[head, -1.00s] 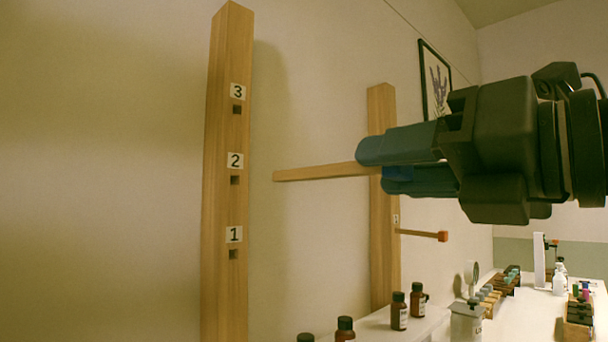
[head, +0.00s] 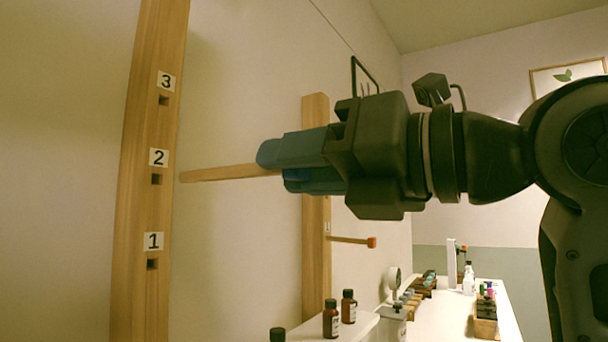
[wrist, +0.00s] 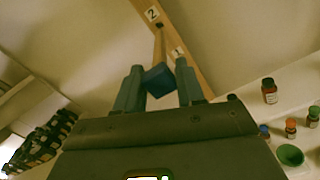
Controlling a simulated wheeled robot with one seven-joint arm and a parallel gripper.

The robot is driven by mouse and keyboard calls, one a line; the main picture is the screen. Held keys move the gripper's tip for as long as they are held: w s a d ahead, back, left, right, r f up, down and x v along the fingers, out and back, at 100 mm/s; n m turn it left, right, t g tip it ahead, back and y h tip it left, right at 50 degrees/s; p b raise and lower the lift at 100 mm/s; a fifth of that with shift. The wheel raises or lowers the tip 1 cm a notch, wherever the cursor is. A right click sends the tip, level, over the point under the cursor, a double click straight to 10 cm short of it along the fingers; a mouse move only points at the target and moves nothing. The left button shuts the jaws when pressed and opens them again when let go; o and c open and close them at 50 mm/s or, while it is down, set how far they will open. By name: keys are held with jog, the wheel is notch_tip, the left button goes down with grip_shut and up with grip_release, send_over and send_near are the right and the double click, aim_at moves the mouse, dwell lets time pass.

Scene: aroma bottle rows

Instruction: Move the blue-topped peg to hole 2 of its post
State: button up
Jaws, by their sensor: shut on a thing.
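The peg is a long pale wooden stick (head: 225,173), held about level and pointing left in the head view. Its blue top (wrist: 159,79) shows between the fingers in the wrist view. My gripper (head: 272,166) is shut on the blue top. The near wooden post (head: 148,215) stands upright with labelled holes 1, 2 and 3. Hole 2 (head: 156,180) is at about the height of the peg's tip. The tip appears just right of the post in the head view, with a narrow gap. In the wrist view the stick runs up toward the label 2 (wrist: 152,14).
A second post (head: 315,250) stands behind, with a red-ended peg (head: 352,240) sticking out. Brown bottles (head: 331,318) stand on a shelf below. A long white counter (head: 440,320) with racks and bottles lies farther back.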

aim_at(221, 168)
jog(key=shift+b+x, duration=0.4)
jog(key=shift+x, duration=2)
jog(key=shift+b, duration=0.75)
jog(key=shift+x, duration=3.05)
jog(key=o, duration=1.1)
jog(key=shift+b, duration=0.3)
jog(key=b+v, duration=0.1)
jog(key=v, duration=0.6)
jog(key=shift+s+d, duration=0.25)
